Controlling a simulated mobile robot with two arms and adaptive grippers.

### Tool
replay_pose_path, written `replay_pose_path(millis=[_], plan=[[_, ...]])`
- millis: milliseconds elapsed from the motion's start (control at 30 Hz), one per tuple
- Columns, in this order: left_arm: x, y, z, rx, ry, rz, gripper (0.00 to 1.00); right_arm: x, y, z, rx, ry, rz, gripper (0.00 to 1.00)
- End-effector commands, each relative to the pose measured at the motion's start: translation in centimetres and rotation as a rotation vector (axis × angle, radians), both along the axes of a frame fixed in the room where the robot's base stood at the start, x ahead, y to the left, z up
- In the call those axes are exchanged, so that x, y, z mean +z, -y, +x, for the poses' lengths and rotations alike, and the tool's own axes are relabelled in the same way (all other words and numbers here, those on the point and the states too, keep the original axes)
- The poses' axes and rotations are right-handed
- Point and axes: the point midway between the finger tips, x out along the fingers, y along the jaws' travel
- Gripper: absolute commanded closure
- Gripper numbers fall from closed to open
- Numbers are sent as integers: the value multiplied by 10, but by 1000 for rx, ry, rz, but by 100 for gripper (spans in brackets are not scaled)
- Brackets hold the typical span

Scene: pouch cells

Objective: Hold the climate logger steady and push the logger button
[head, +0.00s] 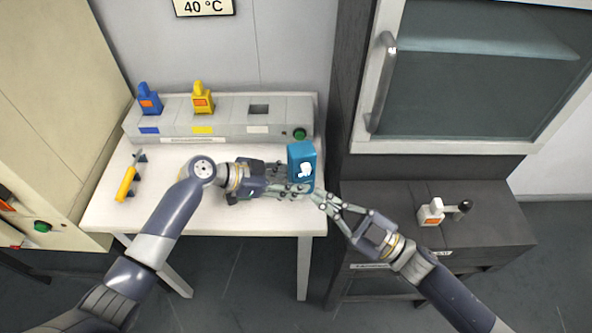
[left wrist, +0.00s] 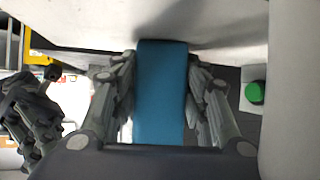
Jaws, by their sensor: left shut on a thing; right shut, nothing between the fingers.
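The climate logger is a blue box (head: 302,158) with a white mark on its front, near the right edge of the white table. My left gripper (head: 298,188) is shut on it from the left. In the left wrist view the logger (left wrist: 161,95) stands between the two fingers of my left gripper (left wrist: 163,100). My right gripper (head: 318,195) is shut and empty, its fingertips close to the logger's lower front. Whether they touch it I cannot tell. The logger button cannot be made out clearly.
A grey rack (head: 230,118) at the table's back holds a blue device (head: 150,99) and a yellow device (head: 203,97); its third slot is empty. A yellow-handled tool (head: 126,184) lies at left. A white device (head: 431,211) stands on the dark cabinet (head: 500,232) at right.

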Motion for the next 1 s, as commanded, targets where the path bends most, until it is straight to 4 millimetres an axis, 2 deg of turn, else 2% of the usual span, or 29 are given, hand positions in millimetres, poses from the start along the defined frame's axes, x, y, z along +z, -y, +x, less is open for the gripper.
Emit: replay_pose_path(millis=[200,400,1000], plan=[[-3,-1,-1,-1,-4,4,72,0,-8,28,0,1,1,100],[-3,-1,-1,-1,-4,4,72,-1,-12,41,0,-1,0,100],[-3,-1,-1,-1,-4,4,72,-1,-13,44,0,-1,0,100]])
